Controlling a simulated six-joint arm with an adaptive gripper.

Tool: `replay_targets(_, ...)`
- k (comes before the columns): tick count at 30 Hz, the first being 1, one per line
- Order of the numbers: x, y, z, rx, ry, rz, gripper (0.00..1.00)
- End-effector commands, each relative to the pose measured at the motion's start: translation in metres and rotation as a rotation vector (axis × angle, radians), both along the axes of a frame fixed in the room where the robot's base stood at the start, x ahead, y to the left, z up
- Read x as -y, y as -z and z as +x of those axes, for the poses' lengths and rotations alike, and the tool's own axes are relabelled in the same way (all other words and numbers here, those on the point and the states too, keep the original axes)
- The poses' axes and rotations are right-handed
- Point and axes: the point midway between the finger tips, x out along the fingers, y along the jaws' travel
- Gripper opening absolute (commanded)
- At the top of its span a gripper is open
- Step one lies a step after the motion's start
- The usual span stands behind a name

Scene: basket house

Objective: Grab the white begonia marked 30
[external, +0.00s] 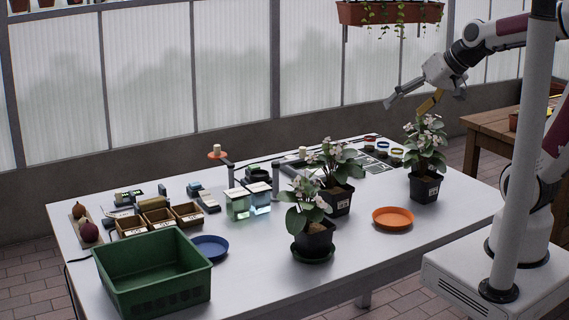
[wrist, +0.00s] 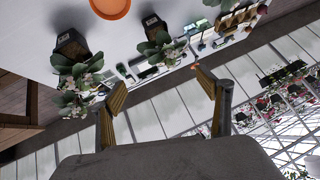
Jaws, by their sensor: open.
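Three potted begonias with white flowers stand on the table. One begonia (external: 425,150) is at the right in a black pot with a small white label. A second begonia (external: 338,165), also labelled, is near the middle. A third begonia (external: 308,205) stands in front of it on a dark saucer. The label numbers are too small to read. My gripper (external: 408,106) is open and empty, above the right begonia and a little to its left. In the wrist view my gripper (wrist: 158,78) has its fingers spread, with one begonia (wrist: 78,75) at the left and another (wrist: 158,48) beyond the fingertips.
An orange saucer (external: 393,218) lies between the right and middle plants. A green crate (external: 153,276), a blue dish (external: 209,248) and small wooden boxes (external: 158,215) are at the left. A hanging planter (external: 389,13) is above at the back.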

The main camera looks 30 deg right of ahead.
Motion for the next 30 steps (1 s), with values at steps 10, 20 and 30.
replay_targets(10,-0.024,-0.014,0.091,0.114,0.123,0.16,0.77)
replay_targets(20,-0.021,-0.005,0.167,0.192,0.311,0.248,0.77)
replay_targets(30,0.002,0.031,0.224,0.236,0.557,0.258,0.77)
